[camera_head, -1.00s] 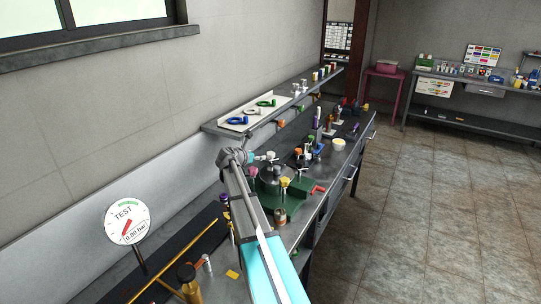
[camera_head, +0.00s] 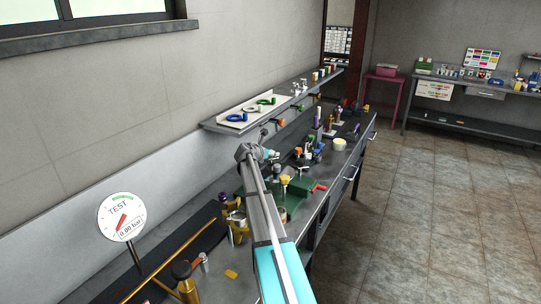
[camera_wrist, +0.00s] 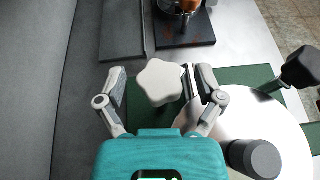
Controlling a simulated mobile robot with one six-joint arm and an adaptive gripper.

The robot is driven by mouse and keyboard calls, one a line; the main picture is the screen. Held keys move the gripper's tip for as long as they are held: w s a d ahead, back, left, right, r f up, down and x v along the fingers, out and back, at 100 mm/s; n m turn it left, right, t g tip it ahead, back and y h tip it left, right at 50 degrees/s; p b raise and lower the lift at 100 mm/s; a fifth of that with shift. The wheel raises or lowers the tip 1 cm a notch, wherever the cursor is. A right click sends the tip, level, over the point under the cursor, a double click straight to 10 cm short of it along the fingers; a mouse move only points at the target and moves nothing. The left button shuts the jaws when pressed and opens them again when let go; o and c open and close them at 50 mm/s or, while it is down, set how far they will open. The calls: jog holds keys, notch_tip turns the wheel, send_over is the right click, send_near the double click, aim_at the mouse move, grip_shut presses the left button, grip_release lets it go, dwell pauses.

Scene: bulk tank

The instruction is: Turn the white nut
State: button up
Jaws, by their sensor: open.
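The white nut (camera_wrist: 160,82) is a star-shaped knob seen from above in the wrist view, over a green base (camera_wrist: 150,118). My gripper (camera_wrist: 159,77) is open, with one finger to the left of the nut and one to the right. The right finger looks close to the nut; I cannot tell whether it touches. In the head view my gripper (camera_head: 270,154) is small, at the end of my arm above the bench, and I cannot make out the nut there.
A round silver lid (camera_wrist: 226,112) with dark knobs (camera_wrist: 255,158) lies right of my gripper. A dark plate (camera_wrist: 184,28) bearing an orange-topped part is beyond the nut. The bench (camera_head: 322,200) is crowded; a gauge marked TEST (camera_head: 122,216) stands at left.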

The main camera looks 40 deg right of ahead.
jog(key=shift+d, duration=0.1)
jog(key=c, duration=1.2)
jog(key=shift+o, duration=0.2)
jog(key=shift+w, duration=0.1)
jog(key=m+g, duration=0.1)
jog(key=g, duration=0.1)
jog(key=m+g, duration=0.2)
jog(key=shift+w+h, duration=0.2)
jog(key=shift+h, duration=0.1)
jog(key=m+g, duration=0.4)
jog(key=m+g+y, duration=0.2)
jog(key=m+g, duration=0.2)
jog(key=shift+g+y, duration=0.4)
jog(key=shift+s+m+g+y, duration=0.15)
jog(key=shift+m+g+y, duration=0.75)
jog(key=shift+m, duration=0.4)
